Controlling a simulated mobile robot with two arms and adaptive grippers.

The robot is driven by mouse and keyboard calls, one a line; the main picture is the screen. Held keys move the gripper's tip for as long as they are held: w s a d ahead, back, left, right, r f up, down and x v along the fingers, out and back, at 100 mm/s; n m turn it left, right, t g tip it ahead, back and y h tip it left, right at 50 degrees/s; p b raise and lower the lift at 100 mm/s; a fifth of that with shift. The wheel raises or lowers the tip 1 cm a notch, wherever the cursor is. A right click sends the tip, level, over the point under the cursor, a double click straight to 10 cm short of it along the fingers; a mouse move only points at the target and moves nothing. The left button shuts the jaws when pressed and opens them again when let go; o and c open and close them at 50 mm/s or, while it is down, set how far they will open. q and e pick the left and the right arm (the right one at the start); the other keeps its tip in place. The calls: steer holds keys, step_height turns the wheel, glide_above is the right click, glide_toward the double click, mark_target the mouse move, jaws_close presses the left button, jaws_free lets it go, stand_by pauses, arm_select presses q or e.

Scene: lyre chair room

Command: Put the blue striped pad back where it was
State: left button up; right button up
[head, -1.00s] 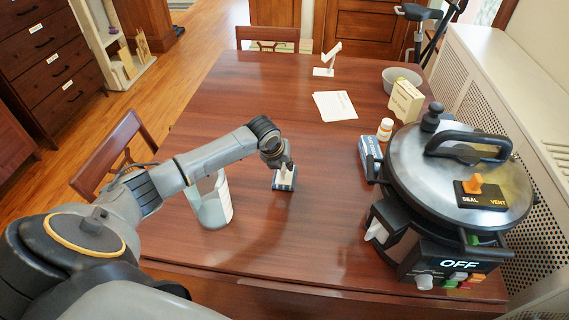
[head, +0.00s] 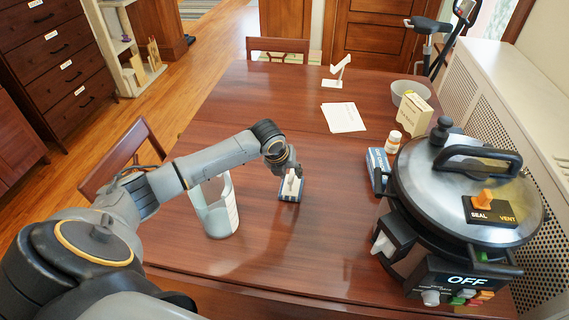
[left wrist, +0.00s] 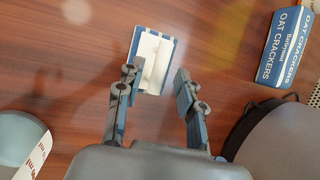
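The blue striped pad (head: 290,197) lies on the wooden table near its middle. A white raised piece shows on top of it. The pad also shows at the top centre of the left wrist view (left wrist: 167,80), with blue stripes along its edges. My left gripper (head: 287,168) is directly above the pad, partly covering it in the head view. In the left wrist view its two fingers (left wrist: 155,82) are spread apart with a gap between them, and nothing is clearly held. The height between fingertips and pad is hard to judge. My right gripper is not in view.
A clear jug (head: 216,212) stands left of the pad. A large cooker (head: 460,190) and an oat crackers box (head: 376,168) are to the right. A bottle, carton, bowl, paper (head: 343,117) and white stand (head: 336,80) are farther back. The table is bare around the pad.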

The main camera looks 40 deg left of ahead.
arm_select(q)
steer(key=v, duration=0.9)
